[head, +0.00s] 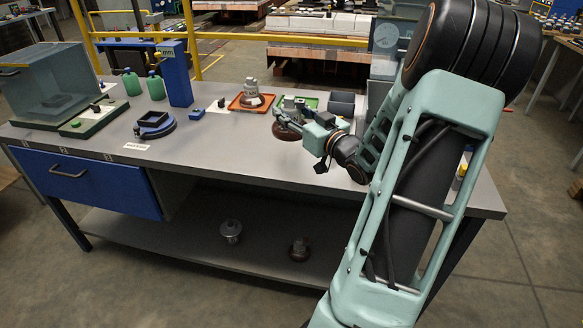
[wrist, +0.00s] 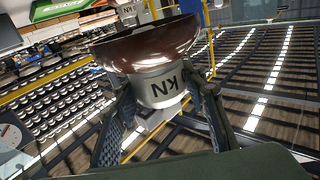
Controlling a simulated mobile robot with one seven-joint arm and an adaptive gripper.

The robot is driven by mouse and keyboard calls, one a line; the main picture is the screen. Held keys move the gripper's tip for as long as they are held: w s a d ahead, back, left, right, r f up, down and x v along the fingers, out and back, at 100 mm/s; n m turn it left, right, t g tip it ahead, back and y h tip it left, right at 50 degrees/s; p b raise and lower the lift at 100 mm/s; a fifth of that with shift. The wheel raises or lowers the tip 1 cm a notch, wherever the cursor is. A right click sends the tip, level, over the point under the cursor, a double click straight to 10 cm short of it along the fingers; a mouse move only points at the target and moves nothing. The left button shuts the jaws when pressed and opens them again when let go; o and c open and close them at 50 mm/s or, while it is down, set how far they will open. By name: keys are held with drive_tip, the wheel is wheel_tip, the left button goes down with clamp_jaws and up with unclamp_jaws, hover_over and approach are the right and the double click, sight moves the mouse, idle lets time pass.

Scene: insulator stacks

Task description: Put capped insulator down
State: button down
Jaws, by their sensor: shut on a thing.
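My gripper (head: 303,118) is shut on a capped insulator, a dark brown disc (head: 287,129) with a grey metal cap, at the bench's rear right. In the wrist view my gripper's fingers (wrist: 160,95) stand on either side of the cap (wrist: 160,88), which is marked "KN" and looks upside down there. The brown disc (wrist: 146,45) shows beyond the cap. I cannot tell whether the disc touches the bench. A green tray (head: 311,101) lies just behind the gripper, partly hidden.
The bench (head: 240,155) is clear in front. Dark grey bins (head: 341,103) stand right of the green tray. A blue ring fixture (head: 155,124), blue post (head: 175,75), green bottles (head: 132,83) and clear case (head: 45,78) stand left. Two insulators (head: 231,231) (head: 299,250) sit on the lower shelf.

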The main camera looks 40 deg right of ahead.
drive_tip(key=shift+d+r, duration=0.2)
drive_tip(key=shift+r, duration=0.05)
drive_tip(key=shift+f+b, duration=1.25)
drive_tip(key=shift+f, duration=3.6)
drive_tip(key=shift+f, duration=0.1)
drive_tip(key=shift+f, duration=0.1)
drive_tip(key=c, duration=1.2)
unclamp_jaws()
drive_tip(key=shift+s+f, duration=0.1)
